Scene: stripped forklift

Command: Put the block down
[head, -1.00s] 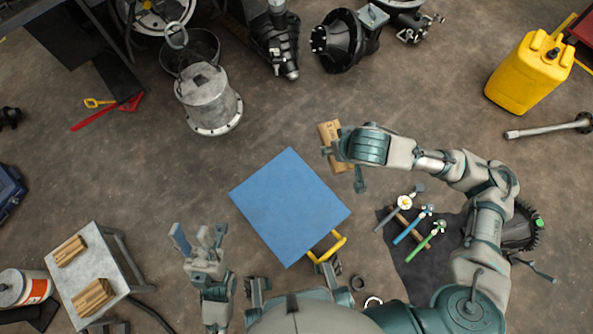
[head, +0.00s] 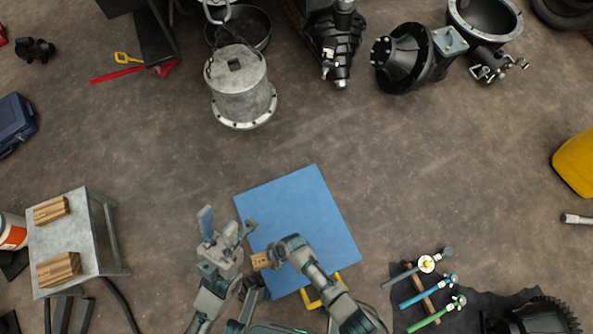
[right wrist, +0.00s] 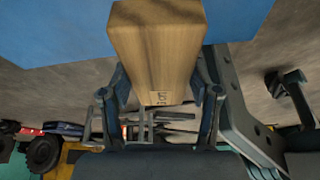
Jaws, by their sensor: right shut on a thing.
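The wooden block (head: 261,261) is in my right gripper (head: 274,256), over the lower left part of the blue platform (head: 305,215). My left gripper (head: 227,230) is open and empty, just left of the block. The gap between the block and the platform's surface cannot be judged.
A grey metal table (head: 85,245) at the left bears wooden blocks (head: 58,268), with free room between them. A metal housing (head: 241,88) stands beyond the platform. The floor between is clear.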

